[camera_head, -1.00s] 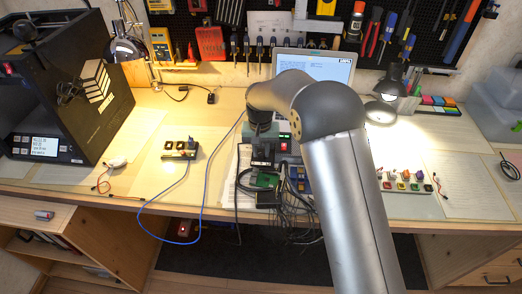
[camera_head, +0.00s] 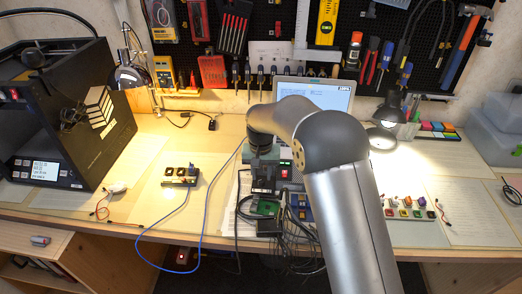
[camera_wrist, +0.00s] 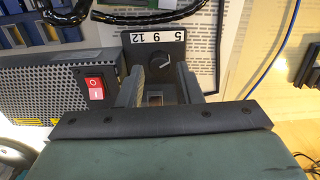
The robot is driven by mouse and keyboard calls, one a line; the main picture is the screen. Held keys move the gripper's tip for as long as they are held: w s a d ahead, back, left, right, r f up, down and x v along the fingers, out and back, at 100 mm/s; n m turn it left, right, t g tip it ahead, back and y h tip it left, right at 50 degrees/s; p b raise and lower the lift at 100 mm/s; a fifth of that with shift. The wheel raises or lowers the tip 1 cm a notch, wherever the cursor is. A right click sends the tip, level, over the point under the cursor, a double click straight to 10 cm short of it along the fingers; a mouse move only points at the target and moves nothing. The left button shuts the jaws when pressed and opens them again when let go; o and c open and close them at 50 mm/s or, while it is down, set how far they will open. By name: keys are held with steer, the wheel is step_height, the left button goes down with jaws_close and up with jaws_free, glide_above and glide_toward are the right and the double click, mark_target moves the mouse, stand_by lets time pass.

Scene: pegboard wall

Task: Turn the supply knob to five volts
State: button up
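In the wrist view, the supply knob (camera_wrist: 158,66) is a dark round knob on a black panel, below a white label reading 5, 9, 12. Its pointer direction is too small to tell surely. The supply box (camera_wrist: 60,92) with a perforated grey case and a red rocker switch (camera_wrist: 95,90) is just left of it. My gripper (camera_wrist: 160,88) has its two fingers apart, one toward each side of the knob. I see a gap between them and cannot tell if they touch it. In the head view my gripper (camera_head: 263,178) points down over the bench, and my arm hides the knob.
A green circuit board (camera_head: 265,208) and a bundle of dark cables (camera_head: 295,235) lie close in front of my gripper. A laptop (camera_head: 316,95) stands behind. A socket strip (camera_head: 180,178) with a blue cable is to the left. The bench between printer and strip is mostly clear.

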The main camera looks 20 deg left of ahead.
mark_target(261, 179)
step_height(261, 179, up, 16)
steer(key=shift+f, duration=0.25)
steer(key=shift+a, duration=0.1)
steer(key=s+d+r, duration=0.1)
steer(key=s+d, duration=0.3)
steer(key=d, duration=0.4)
steer(key=s+d+r+m, duration=0.1)
steer(key=s+d, duration=0.3)
steer(key=d, duration=0.3)
steer(key=s+d+r, duration=0.1)
steer(key=s+d, duration=0.3)
steer(key=d, duration=0.4)
steer(key=s+d+f, duration=0.3)
steer(key=s+d, duration=0.2)
steer(key=s, duration=0.3)
steer(key=s+d+f+m+p, duration=0.1)
steer(key=s+d+f, duration=0.2)
steer(key=s, duration=0.6)
steer(key=shift+s+d, duration=0.15)
steer(key=shift+d, duration=0.7)
